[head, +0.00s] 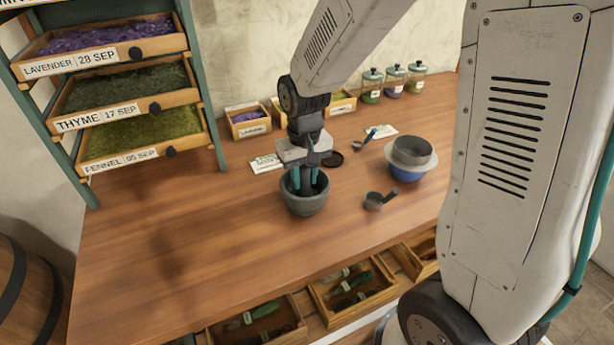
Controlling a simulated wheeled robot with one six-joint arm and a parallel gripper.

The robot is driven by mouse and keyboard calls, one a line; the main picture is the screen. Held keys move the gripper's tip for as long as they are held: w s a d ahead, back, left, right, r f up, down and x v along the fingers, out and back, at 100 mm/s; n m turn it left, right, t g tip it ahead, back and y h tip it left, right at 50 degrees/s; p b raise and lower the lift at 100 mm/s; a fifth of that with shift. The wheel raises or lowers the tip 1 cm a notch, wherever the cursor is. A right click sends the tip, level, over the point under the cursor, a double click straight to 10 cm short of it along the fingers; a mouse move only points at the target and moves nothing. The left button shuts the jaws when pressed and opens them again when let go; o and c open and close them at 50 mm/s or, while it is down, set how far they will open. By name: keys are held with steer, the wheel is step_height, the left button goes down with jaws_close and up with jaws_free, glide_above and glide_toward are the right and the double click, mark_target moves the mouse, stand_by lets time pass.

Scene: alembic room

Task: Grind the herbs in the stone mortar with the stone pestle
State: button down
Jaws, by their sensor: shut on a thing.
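The stone mortar (305,205) is a dark grey bowl standing upright on the wooden counter, near the middle of the head view. My gripper (305,184) points straight down into it, and its teal fingertips reach below the rim. The fingers are shut on the dark grey stone pestle (305,180), of which only a little shows between them. The pestle's lower end is hidden by the mortar's near wall. The herbs inside the mortar cannot be seen.
A dark scoop (375,200) and a sieve (411,151) over a blue bowl (406,174) stand right of the mortar. A small spoon (365,140), cards, little crates and lidded jars (394,80) lie behind. Drying trays (140,135) stand left. The counter's (180,240) left front is clear.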

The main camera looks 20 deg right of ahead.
steer(key=shift+s+a, duration=0.2)
steer(key=shift+s, duration=0.45)
steer(key=shift+w+d+f, duration=0.1)
steer(key=shift+w+d, duration=0.4)
steer(key=shift+w, duration=0.1)
steer(key=shift+s+a, duration=0.15)
steer(key=shift+a, duration=0.6)
steer(key=shift+r, duration=4.45)
steer(key=shift+d, duration=0.15)
steer(key=shift+d, duration=0.3)
steer(key=shift+f, duration=4.1)
